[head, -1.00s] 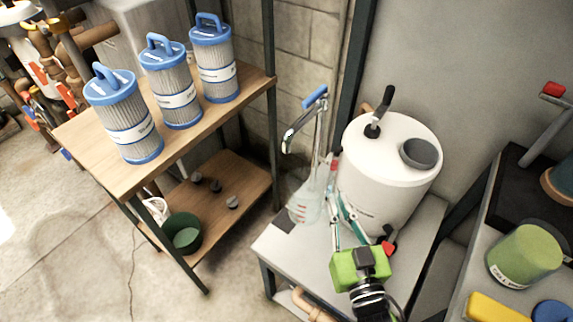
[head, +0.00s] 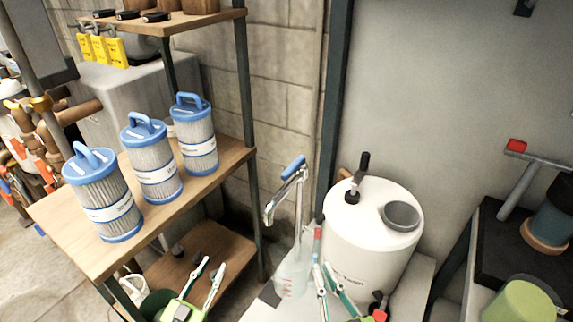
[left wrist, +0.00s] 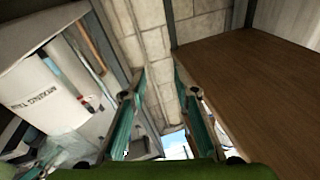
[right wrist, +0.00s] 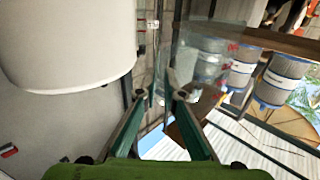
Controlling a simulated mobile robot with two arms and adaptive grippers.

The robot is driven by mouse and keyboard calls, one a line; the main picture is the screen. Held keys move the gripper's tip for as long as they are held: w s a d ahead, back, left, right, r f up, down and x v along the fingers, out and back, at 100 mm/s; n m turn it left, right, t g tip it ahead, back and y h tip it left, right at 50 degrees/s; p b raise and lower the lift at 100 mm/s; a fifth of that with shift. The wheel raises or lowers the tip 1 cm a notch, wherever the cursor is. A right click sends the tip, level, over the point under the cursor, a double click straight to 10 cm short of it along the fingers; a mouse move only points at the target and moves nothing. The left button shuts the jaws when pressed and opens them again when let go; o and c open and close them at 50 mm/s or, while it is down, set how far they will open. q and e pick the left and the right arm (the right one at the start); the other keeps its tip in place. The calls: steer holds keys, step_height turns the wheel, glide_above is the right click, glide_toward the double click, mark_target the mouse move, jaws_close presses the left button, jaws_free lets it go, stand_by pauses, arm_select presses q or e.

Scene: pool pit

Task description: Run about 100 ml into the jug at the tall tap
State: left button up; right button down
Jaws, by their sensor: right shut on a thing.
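The clear jug (head: 290,277) stands on the grey bench by the white tank, below the tall tap (head: 298,205). The tap has a blue lever (head: 293,167) and a bent metal spout (head: 270,208). No stream shows at the spout, and I cannot read a water level. My right gripper (head: 321,267) is at the jug's right side, shut on it; the jug's clear wall with red marks also shows in the right wrist view (right wrist: 205,65). My left gripper (head: 213,264) is open and empty, low in front of the wooden shelf, left of the jug.
The white mixing tank (head: 370,240) stands close right of the tap. The wooden shelf unit (head: 240,155) at left carries blue-capped filter cartridges (head: 152,160). A green container (head: 522,302) and a red-ended metal bar (head: 520,185) are at right. A wall post rises behind the tap.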

arm_select(q)
steer(key=s+d+r+m+g+h, duration=0.1)
steer(key=d+r+m+g+h, duration=0.15)
steer(key=r+m+h, duration=0.5)
steer(key=s+d+r+m+g+h, duration=0.2)
steer(key=r+m+g+h, duration=0.15)
steer(key=r, duration=0.75)
steer(key=s+d+r+m+g+h, duration=0.1)
steer(key=d+r+m+g+h, duration=0.1)
steer(key=r+m+g+h, duration=0.45)
steer(key=s+d+r+m+g+y, duration=0.9)
steer(key=d+r+m+g, duration=0.25)
steer(key=m+g, duration=0.55)
steer(key=m+t+y, duration=0.2)
steer(key=t+y, duration=1.2)
steer(key=t, duration=0.1)
glide_toward(288, 170)
steer(key=x, duration=0.8)
steer(key=shift+f, duration=0.1)
